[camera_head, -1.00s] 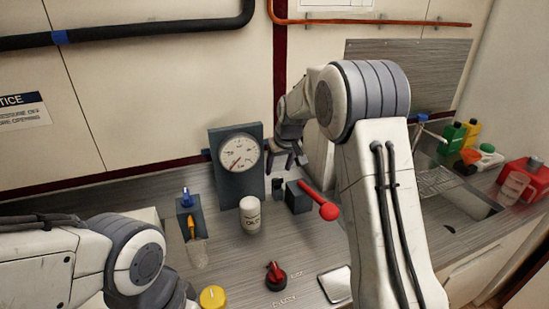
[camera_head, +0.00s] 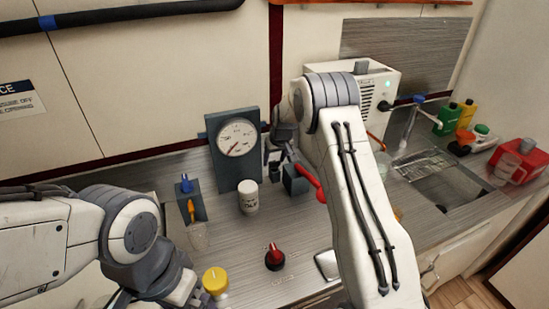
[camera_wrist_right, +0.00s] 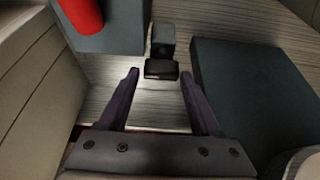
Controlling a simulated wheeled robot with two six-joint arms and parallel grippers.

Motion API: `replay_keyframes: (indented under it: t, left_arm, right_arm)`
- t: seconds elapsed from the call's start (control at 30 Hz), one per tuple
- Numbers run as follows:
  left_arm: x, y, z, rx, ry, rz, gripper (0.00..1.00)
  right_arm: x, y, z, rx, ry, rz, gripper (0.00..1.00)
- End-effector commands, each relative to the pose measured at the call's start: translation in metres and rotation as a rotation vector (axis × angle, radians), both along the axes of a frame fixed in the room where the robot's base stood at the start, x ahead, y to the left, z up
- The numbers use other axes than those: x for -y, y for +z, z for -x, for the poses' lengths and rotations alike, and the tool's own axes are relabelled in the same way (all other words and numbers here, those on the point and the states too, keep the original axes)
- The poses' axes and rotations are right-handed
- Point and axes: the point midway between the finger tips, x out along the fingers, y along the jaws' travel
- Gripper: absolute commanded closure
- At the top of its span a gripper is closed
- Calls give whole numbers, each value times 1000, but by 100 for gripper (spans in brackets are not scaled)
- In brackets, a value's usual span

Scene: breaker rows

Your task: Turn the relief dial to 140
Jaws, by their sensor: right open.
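A round white gauge (camera_head: 238,138) stands on a dark upright panel at the back of the counter, its needle pointing lower left. A small black knob-like part (camera_wrist_right: 162,50) sits between that dark panel (camera_wrist_right: 250,90) and a dark box with a red handle (camera_wrist_right: 82,14). A red knob (camera_head: 275,256) with markings around it is on the counter nearer me. I cannot read which is the relief dial. My right gripper (camera_head: 279,150) is open beside the gauge panel; in the wrist view its fingers (camera_wrist_right: 160,79) are apart, the black part beyond their tips. My left gripper's fingers are out of view.
A white can (camera_head: 248,196) stands before the gauge panel. A box with a blue-topped switch (camera_head: 188,199) is left of it, and a yellow knob (camera_head: 215,281) is near the front. A sink (camera_head: 455,190), bottles and a red container (camera_head: 518,160) are at the right.

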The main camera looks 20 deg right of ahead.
Motion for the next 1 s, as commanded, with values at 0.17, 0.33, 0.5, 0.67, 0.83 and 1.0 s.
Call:
replay_keyframes:
  t: [0.17, 0.33, 0.5, 0.67, 0.83, 1.0]
  left_arm:
    - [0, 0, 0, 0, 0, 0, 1]
    - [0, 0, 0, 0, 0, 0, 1]
    - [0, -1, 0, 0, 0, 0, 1]
    - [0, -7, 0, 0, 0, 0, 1]
    - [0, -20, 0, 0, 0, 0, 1]
    - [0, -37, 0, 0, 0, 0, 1]
  right_arm:
    - [-1, 0, 0, 0, 1, 0, 35]
    - [-1, 0, 0, 0, 1, 0, 96]
    - [-1, 0, 0, 0, 6, 0, 100]
    - [-1, -1, 0, 0, 43, 1, 100]
    - [-1, -2, -1, 2, 133, 0, 100]
    - [0, -4, -1, 4, 266, 0, 100]
